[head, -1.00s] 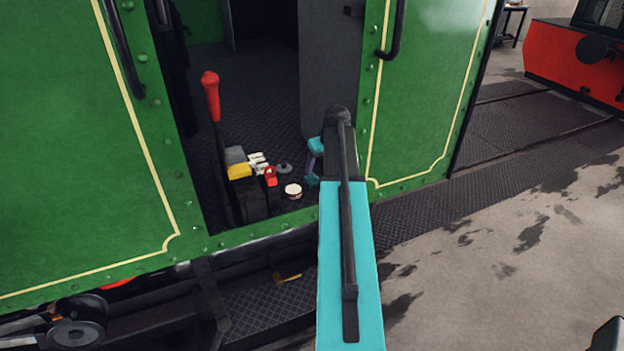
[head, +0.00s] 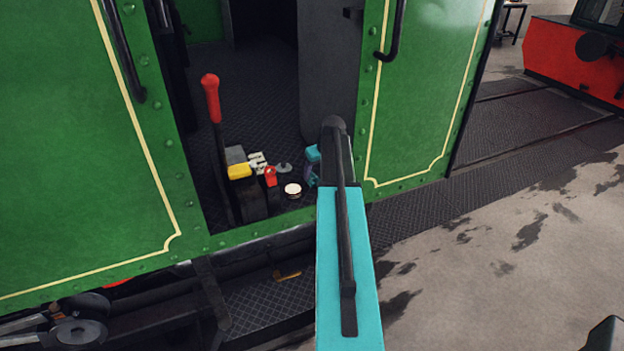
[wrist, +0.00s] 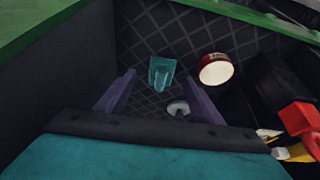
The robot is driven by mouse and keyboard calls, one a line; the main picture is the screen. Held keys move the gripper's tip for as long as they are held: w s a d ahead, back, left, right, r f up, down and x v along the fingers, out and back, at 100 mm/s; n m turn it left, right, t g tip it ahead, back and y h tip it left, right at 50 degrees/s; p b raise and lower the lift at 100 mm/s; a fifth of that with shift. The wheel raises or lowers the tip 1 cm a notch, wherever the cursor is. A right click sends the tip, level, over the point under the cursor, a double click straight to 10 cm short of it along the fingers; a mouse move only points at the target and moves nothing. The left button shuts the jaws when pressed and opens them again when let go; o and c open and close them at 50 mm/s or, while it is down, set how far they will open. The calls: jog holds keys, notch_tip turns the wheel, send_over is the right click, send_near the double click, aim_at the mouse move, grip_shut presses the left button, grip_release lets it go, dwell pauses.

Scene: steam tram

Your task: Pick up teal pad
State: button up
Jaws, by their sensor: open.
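The teal pad (wrist: 161,73) lies on the dark tread-plate floor inside the green doorway. In the wrist view it shows between and beyond my two purple fingers. In the head view only a small teal patch of it (head: 313,181) shows, just left of my arm. My gripper (wrist: 160,79) is open and empty, pointing down at the floor above the pad. In the head view my gripper (head: 309,172) is mostly hidden behind my arm. I cannot tell the exact gap between the fingertips and the pad.
A round red-and-white tin (wrist: 215,70) stands close right of the pad. A grey disc-like item (wrist: 178,108) lies near the right finger. A red-handled lever (head: 211,98), a yellow item (head: 240,171) and a small red item (head: 270,176) are to the left. Green door panels flank the opening.

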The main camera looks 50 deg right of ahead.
aim_at(315, 177)
jog(key=shift+p+x, duration=0.7)
jog(key=shift+x, duration=0.3)
jog(key=shift+p+x, duration=0.35)
jog(key=shift+x, duration=0.8)
jog(key=shift+a, duration=0.15)
jog(key=shift+c, duration=0.4)
jog(key=c, duration=1)
